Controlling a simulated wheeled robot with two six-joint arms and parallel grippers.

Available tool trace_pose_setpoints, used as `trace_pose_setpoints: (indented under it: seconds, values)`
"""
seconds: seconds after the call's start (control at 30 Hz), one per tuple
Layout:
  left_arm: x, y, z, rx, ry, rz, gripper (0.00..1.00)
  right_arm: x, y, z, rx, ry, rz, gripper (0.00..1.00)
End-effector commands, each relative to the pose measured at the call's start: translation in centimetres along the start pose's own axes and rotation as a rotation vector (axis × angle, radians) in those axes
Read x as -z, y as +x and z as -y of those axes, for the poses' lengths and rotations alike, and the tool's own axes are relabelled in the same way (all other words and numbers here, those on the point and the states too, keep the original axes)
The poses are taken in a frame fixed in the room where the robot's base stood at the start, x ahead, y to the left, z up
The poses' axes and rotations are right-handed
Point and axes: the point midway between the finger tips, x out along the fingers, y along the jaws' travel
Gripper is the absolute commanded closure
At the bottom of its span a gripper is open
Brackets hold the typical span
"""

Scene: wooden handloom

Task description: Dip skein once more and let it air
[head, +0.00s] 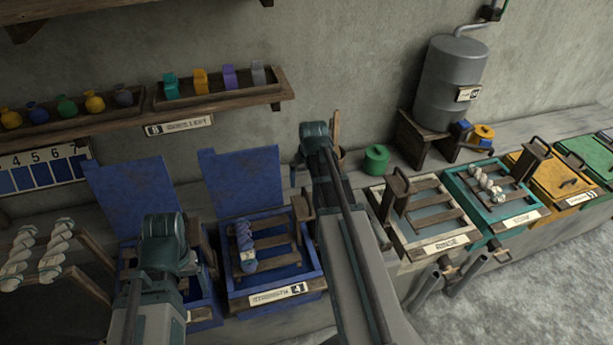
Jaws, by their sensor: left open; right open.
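A twisted blue-lavender skein (245,247) lies across the wooden slats of a blue vat (272,298) labelled strength 4. The vat's blue lid (245,180) stands raised behind it. My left gripper (165,240) is open, left of this skein and over a second blue vat (201,312), which it partly hides. My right gripper (315,145) is open, beyond and to the right of the strength 4 vat, apart from the skein. The fingertips of both grippers are mostly hidden by my own wrists.
White skeins (55,250) hang on a rack at the left. A rinse vat (440,248), a teal soak vat (520,219) with a white skein (487,183), and a yellow vat (560,190) stand right. A green pot (376,159) and grey tank (450,82) stand behind.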

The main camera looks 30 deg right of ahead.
Motion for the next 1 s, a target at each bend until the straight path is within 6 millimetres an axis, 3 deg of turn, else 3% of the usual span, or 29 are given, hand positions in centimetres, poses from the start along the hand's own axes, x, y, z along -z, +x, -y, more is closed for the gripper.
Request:
trace_pose_setpoints:
  seconds: [0.27,0.77,0.83,1.0]
  values:
    - [0.2,2.4,-0.2,0.001,0.005,0.0,0.13,-0.6,2.3,0.0,0.0,0.0,0.0,0.0]
    - [0.6,9.0,-0.8,0.001,0.003,0.0,0.13,-2.2,8.8,0.1,0.0,-0.001,0.0,0.0]
    - [0.5,8.1,-0.8,0.001,0.003,0.0,0.13,-2.0,7.9,0.1,0.0,-0.001,0.0,0.0]
    - [0.5,8.4,-0.8,0.001,0.003,0.0,0.13,-2.1,8.2,0.1,0.0,-0.001,0.0,0.0]
